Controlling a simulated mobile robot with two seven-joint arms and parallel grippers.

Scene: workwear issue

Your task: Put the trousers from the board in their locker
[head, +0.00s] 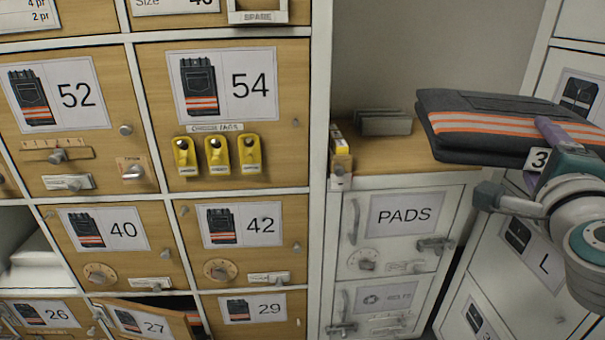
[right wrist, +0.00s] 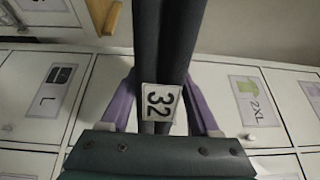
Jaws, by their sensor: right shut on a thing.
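Folded dark grey trousers (head: 470,125) with orange and pale reflective stripes are held up at the right of the head view, in front of the wooden top. My right gripper (head: 540,155) is shut on them, its purple fingers on either side of the folded cloth. In the head view the gripper partly hides this tag. No locker marked 32 shows. My left gripper is not in view.
Wooden lockers 52 (head: 78,95), 54 (head: 230,90), 40 (head: 115,230) and 42 (head: 245,225) are closed. Locker 27 (head: 150,322) stands ajar with striped cloth inside. A wooden top (head: 385,160) over the PADS locker (head: 405,215) holds a grey holder (head: 385,123). White lockers stand at right.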

